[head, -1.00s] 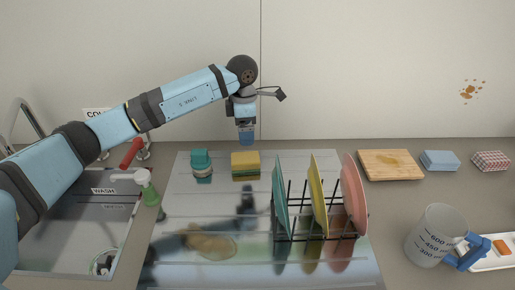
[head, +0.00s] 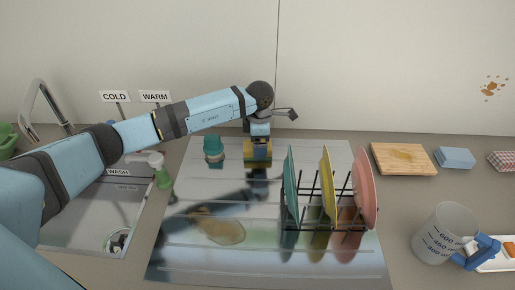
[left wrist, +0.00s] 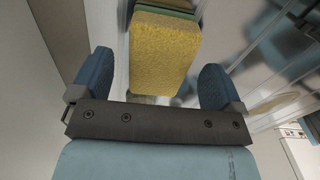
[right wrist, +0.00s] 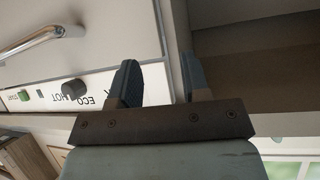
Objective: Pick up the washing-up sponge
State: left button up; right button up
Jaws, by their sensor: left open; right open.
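The washing-up sponge (head: 265,162), a yellow block with a green layer, lies on the shiny drainer sheet near its back edge, behind the plate rack. In the left wrist view its yellow face (left wrist: 165,50) shows between and beyond my left fingers, with green at its far edge. My left gripper (head: 258,150) points down over the sponge and partly hides it. It is open, with a finger on either side; I cannot tell whether they touch it. My right gripper (right wrist: 160,80) is open and empty in the right wrist view, before a panel with knobs.
A teal round-topped item (head: 213,146) stands left of the sponge. A black rack (head: 290,215) with several plates stands in front right. A green spray bottle (head: 162,178) stands by the sink. A wooden board (head: 403,160), blue block (head: 455,157) and measuring jug (head: 440,235) are right.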

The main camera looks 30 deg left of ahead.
pick_arm(q)
notch_tip(320, 180, down, 3)
jog(key=shift+r, duration=0.15)
jog(key=c, duration=1)
jog(key=shift+r, duration=0.1)
notch_tip(320, 180, up, 20)
jog(key=shift+b, duration=0.6)
jog(key=shift+o, duration=0.6)
jog(key=shift+c, duration=0.3)
